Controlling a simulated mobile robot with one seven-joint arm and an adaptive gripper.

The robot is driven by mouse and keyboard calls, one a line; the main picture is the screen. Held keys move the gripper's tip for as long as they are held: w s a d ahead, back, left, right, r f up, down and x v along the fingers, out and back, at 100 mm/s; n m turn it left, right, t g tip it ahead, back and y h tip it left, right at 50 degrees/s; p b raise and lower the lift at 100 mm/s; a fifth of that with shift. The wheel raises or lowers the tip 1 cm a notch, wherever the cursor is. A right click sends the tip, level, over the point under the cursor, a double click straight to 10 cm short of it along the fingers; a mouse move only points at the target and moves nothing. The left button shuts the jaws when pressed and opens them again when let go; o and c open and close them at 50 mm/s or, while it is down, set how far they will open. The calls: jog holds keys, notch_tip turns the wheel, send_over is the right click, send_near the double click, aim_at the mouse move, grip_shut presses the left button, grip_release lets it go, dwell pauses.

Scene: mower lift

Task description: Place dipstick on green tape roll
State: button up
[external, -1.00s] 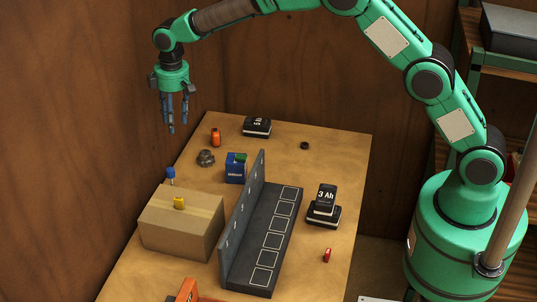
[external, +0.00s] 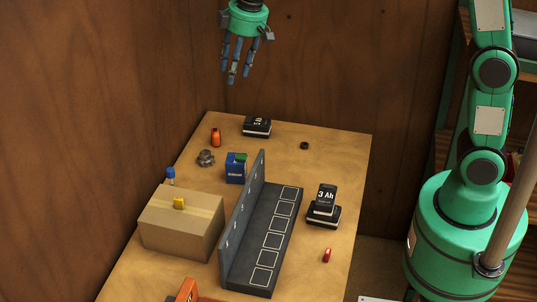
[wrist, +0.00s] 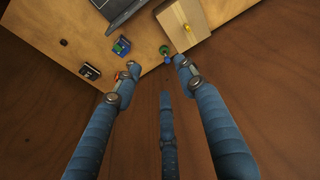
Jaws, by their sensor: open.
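My gripper (external: 236,75) hangs open and empty, high above the far end of the bench, fingers pointing down. In the wrist view its fingers (wrist: 157,68) are spread with nothing between them. A small green piece (external: 240,157) sits on a blue box (external: 235,172); I cannot tell whether it is the green tape roll. A blue-topped item (external: 170,174) stands behind the cardboard box, and blue and green show there in the wrist view (wrist: 165,53). A yellow piece (external: 179,203) sits on the cardboard box. I cannot tell for certain which item is the dipstick.
The cardboard box (external: 180,235) stands at the left bench edge. A grey upright rack (external: 242,225) divides the bench. Black batteries (external: 257,126) (external: 323,216), an orange bottle (external: 215,137), a grey part (external: 205,158) and a black ring (external: 304,146) lie around. Wooden walls (external: 310,60) close the back and left.

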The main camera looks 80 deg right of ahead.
jog(key=s+a+r+t, duration=0.1)
jog(key=s+r, duration=0.2)
jog(key=s, duration=0.6)
jog(key=s+a+r, duration=0.1)
jog(key=s+r, duration=0.1)
jog(key=s, duration=0.7)
jog(key=s+f+t, duration=0.1)
jog(key=s+f, duration=0.1)
jog(key=s, duration=0.7)
jog(key=s+a+f+m, duration=0.1)
jog(key=s+f, duration=0.1)
jog(key=s, duration=0.8)
jog(key=shift+s+a+f+m+t, duration=0.2)
jog(key=shift+s+a+m+t, duration=0.1)
jog(key=shift+t, duration=0.1)
jog(key=shift+f, duration=0.1)
notch_tip(320, 180, down, 14)
jog(key=b, duration=1.4)
jog(key=shift+r, duration=0.2)
